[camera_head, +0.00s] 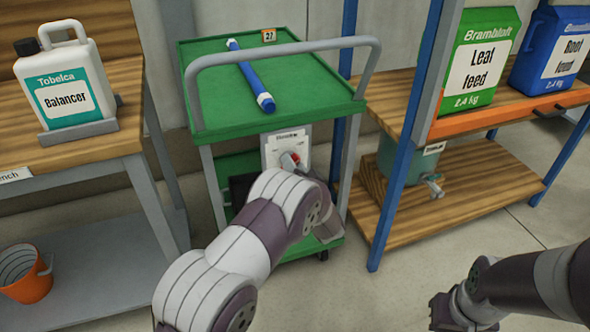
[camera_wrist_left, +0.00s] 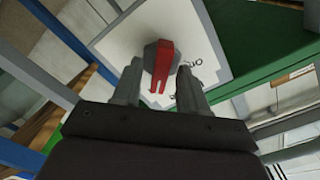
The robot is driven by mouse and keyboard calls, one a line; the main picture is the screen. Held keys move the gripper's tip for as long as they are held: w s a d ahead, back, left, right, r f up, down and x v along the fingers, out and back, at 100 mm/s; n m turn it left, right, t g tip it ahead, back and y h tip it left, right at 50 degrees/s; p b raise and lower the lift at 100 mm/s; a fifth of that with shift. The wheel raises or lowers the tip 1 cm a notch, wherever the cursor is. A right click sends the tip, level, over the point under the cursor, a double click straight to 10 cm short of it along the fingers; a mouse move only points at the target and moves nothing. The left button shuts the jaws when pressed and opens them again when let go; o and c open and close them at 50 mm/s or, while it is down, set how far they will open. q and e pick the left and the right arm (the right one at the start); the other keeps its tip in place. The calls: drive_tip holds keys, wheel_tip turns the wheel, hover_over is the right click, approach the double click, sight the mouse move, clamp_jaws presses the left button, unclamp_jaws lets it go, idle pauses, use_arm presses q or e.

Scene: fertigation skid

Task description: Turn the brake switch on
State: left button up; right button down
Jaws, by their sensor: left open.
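The brake switch (camera_wrist_left: 160,66) is a red handle on a grey knob, set on a white plate (camera_wrist_left: 215,55) with dark lettering that I cannot read surely. In the head view the plate (camera_head: 292,142) is on the front of the green trolley, and a little red of the switch (camera_head: 296,157) shows there. My left gripper (camera_wrist_left: 160,76) is open at the plate, one finger on each side of the red handle; I cannot tell whether they touch it. My left arm hides part of the trolley. My right gripper (camera_head: 462,312) hangs low at the right, its jaws unclear.
The green trolley (camera_head: 215,75) has a grey push rail (camera_head: 280,50) and carries a blue tube (camera_head: 250,72). A workbench (camera_head: 90,140) with a white jug (camera_head: 65,85) is at left. A blue-posted rack (camera_head: 395,185) with feed containers stands at right. An orange bucket (camera_head: 27,283) is at lower left.

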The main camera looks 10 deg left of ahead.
use_arm(q)
drive_tip(key=shift+c, duration=0.2)
clamp_jaws()
drive_tip(key=n+b, duration=0.1)
drive_tip(key=n, duration=0.5)
drive_tip(key=n+b, duration=0.1)
drive_tip(key=n, duration=1.1)
drive_tip(key=shift+s+a+b, duration=0.25)
drive_tip(key=shift+b, duration=0.15)
idle(0.4)
